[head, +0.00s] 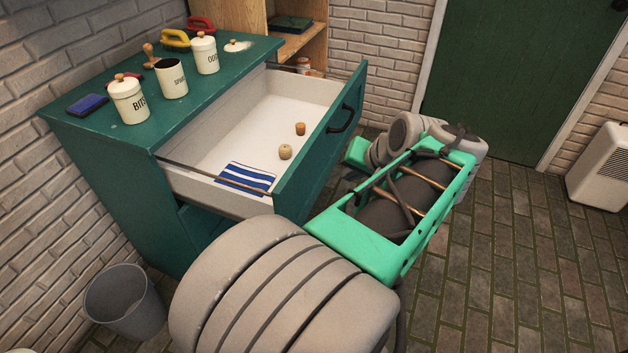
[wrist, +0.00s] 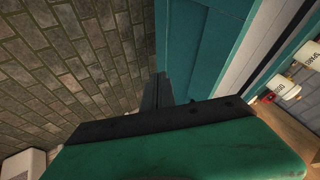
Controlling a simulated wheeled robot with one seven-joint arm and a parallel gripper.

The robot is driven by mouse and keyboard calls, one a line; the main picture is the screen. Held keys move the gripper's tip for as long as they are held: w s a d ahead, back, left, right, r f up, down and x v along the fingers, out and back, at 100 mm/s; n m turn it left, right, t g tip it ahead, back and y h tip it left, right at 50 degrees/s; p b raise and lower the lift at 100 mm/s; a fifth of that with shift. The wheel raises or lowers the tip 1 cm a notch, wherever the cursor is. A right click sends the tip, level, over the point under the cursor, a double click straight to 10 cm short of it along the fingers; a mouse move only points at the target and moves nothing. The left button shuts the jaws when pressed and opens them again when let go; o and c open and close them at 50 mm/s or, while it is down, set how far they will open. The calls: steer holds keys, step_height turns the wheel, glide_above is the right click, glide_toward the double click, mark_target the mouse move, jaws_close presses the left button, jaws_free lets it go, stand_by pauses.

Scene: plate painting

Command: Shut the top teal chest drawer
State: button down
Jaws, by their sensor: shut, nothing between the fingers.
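The top drawer (head: 318,150) of the teal chest (head: 125,170) is pulled well out, with a dark handle (head: 342,118) on its front. Inside lie a blue-and-white striped cloth (head: 246,178), a pale round knob-like piece (head: 285,152) and a cork-like piece (head: 300,129). In the wrist view my gripper (wrist: 162,88) is shut and empty, beside the outer side of the teal drawer front (wrist: 197,45). Whether it touches the front cannot be told. In the head view my arm mostly hides the gripper, to the right of the drawer front.
A grey bin (head: 124,304) is at lower left. A wooden shelf (head: 300,42) stands behind. Brick floor (head: 500,270) is open at right.

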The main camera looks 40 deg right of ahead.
steer(key=b, duration=0.3)
glide_toward(315, 181)
step_height(315, 181, down, 4)
steer(key=s+d, duration=0.1)
steer(key=d, duration=0.1)
steer(key=w, duration=0.1)
steer(key=w+a, duration=0.1)
steer(key=w, duration=0.1)
steer(key=shift+w+a+r, duration=0.25)
steer(key=shift+w+r, duration=0.05)
